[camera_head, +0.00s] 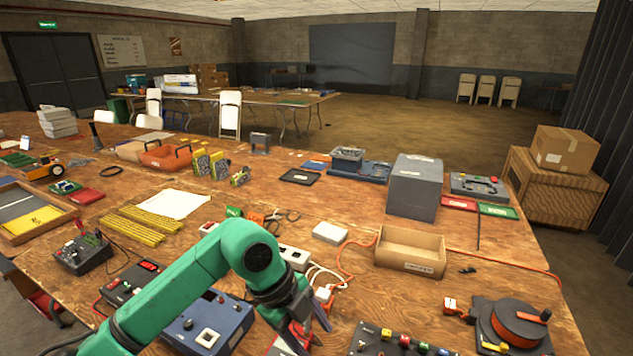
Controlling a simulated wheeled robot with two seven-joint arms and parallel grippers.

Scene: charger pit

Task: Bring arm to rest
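My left arm, green with black joints, reaches in from the lower left over the wooden workbench (330,225). Its gripper (312,327) points down near the front edge of the picture, right of a blue box with a white socket (212,330). Grey fingers show beside a red object (288,341), with a white plug (323,294) and its cable close behind. Whether the fingers are apart or closed on something is unclear. My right gripper is not in view.
A white power strip (293,257) lies behind the gripper. An orange cable (352,262) crosses the bench.

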